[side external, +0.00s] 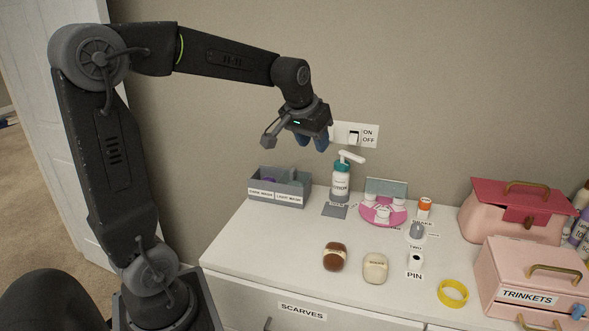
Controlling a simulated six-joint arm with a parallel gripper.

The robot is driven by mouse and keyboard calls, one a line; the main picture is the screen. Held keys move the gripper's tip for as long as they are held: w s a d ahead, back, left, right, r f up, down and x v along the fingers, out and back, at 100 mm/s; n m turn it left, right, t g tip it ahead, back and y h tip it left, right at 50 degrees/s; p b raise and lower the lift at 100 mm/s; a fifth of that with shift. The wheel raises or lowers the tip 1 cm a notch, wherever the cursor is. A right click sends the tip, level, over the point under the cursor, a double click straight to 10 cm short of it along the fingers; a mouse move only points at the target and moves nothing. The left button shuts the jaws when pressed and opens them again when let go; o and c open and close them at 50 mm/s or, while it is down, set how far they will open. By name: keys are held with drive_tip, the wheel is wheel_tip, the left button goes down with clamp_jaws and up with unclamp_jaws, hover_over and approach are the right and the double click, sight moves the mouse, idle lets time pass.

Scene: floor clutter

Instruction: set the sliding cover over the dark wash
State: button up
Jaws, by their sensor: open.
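A grey two-part box (305,190) stands at the back left of the white dresser top. Its two front labels are small; the left seems to read dark wash, the right light wash. Something purple shows inside the left part. A grey panel stands up near the middle or right part; I cannot tell whether it is the sliding cover. My gripper (311,143), with blue fingertips, is open and empty. It hangs in the air above and right of the box, near the wall switch, touching nothing visible. The box floor is mostly hidden by its front wall.
Right of the box are a flat grey square (334,211), a pump bottle (341,184) and a pink round tray (369,218). Brown (334,257) and cream (375,268) items lie in front. Pink boxes (512,222) fill the right. The front left dresser top is clear.

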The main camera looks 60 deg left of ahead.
drive_tip(key=w+a+f+n+g, duration=0.1)
drive_tip(key=w+a+f, duration=0.2)
drive_tip(key=a, duration=0.4)
drive_tip(key=w+a+f+n, duration=0.2)
drive_tip(key=w+a, duration=0.1)
drive_tip(key=a, duration=0.5)
drive_tip(key=n+y, duration=0.1)
hover_over(293, 175)
drive_tip(key=s, duration=0.2)
wheel_tip(293, 175, down, 6)
drive_tip(key=x, duration=1.3)
drive_tip(key=shift+w+d, duration=0.1)
clamp_jaws()
